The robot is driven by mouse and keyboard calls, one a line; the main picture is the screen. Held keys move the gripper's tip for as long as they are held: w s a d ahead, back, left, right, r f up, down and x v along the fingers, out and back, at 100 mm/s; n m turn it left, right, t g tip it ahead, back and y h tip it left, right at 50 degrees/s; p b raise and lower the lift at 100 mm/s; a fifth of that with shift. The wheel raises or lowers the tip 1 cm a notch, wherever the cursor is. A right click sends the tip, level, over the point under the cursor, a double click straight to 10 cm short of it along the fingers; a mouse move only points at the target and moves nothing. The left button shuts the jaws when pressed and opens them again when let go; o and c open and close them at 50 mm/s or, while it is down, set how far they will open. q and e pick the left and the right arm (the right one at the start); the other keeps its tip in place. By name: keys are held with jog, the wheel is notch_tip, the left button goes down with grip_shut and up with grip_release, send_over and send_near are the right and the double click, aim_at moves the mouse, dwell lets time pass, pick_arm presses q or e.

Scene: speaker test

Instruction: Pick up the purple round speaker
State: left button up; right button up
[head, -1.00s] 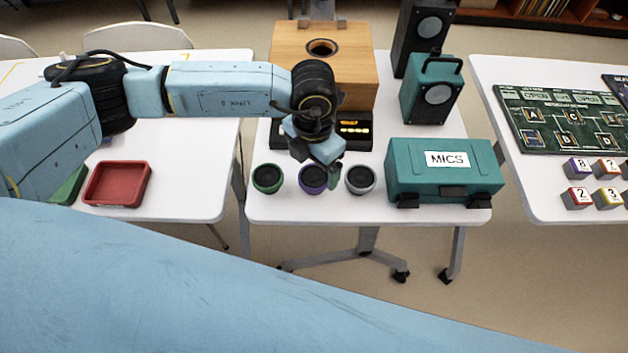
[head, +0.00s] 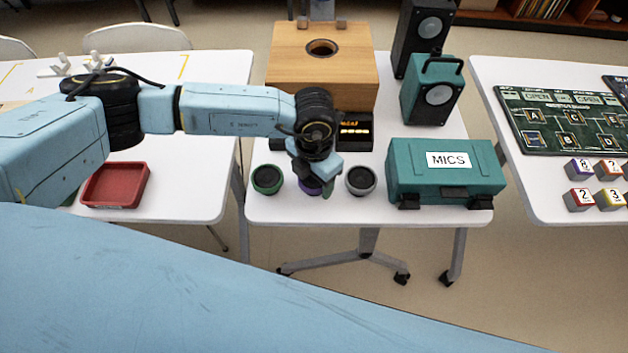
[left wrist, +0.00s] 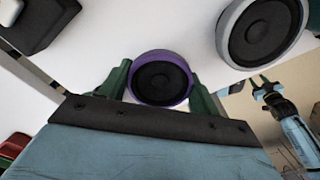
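The purple round speaker (head: 310,188) stands on the middle table, mostly hidden in the head view under my left gripper (head: 322,186). In the left wrist view the purple speaker (left wrist: 161,78), with its black cone facing up, sits between the green fingers of my left gripper (left wrist: 160,85). One finger is on each side, spread wide and very close to the purple rim; contact is not clear. My right gripper (left wrist: 268,88) shows small at the right of the left wrist view; its finger state is unclear.
A green round speaker (head: 267,179) stands close on the left, a grey one (head: 361,180) close on the right. A teal MICS case (head: 445,173) is further right. A wooden box (head: 322,65) and black device (head: 355,130) stand behind. A red tray (head: 115,186) is on the left table.

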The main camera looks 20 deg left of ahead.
pick_arm(q)
jog(key=c, duration=0.5)
jog(key=shift+r, duration=0.15)
